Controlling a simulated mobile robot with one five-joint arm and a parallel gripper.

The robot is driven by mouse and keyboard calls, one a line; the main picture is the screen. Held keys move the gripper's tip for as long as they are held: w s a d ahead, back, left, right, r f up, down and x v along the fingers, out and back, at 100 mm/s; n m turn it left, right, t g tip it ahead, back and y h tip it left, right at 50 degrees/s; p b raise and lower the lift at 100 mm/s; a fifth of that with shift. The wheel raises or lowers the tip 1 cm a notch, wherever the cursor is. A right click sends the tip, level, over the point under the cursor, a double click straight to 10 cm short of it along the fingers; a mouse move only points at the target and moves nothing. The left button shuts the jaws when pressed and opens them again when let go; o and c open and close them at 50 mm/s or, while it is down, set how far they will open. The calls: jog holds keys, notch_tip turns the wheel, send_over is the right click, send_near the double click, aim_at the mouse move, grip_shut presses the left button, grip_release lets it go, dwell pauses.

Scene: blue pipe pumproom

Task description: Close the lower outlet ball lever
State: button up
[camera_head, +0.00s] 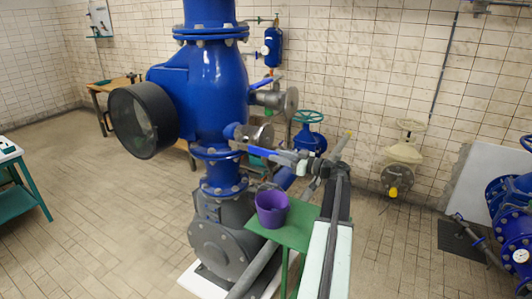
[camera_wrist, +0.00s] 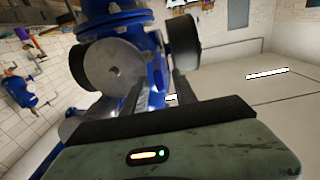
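The lower outlet ball valve has a grey round flange (camera_head: 262,134) on the right side of the big blue pump housing. A blue bar (camera_head: 262,152), which looks like its lever, lies just below the flange, roughly level. My gripper (camera_head: 250,147) is right at this bar, reaching in from the right. In the wrist view my gripper's two dark fingers (camera_wrist: 156,88) stand apart beside a grey disc (camera_wrist: 115,66). Blue shows between and behind the fingers. I cannot tell whether the lever lies between them or whether they touch it.
An upper outlet valve (camera_head: 288,101) with a blue lever sits above. A purple bucket (camera_head: 272,208) stands on a green table (camera_head: 298,232) below my arm. A large dark round cover (camera_head: 143,120) juts from the pump's left. The tiled floor at left is mostly clear.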

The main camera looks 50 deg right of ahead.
aim_at(265, 152)
jog(key=x, duration=0.6)
grip_shut()
dwell(1.2)
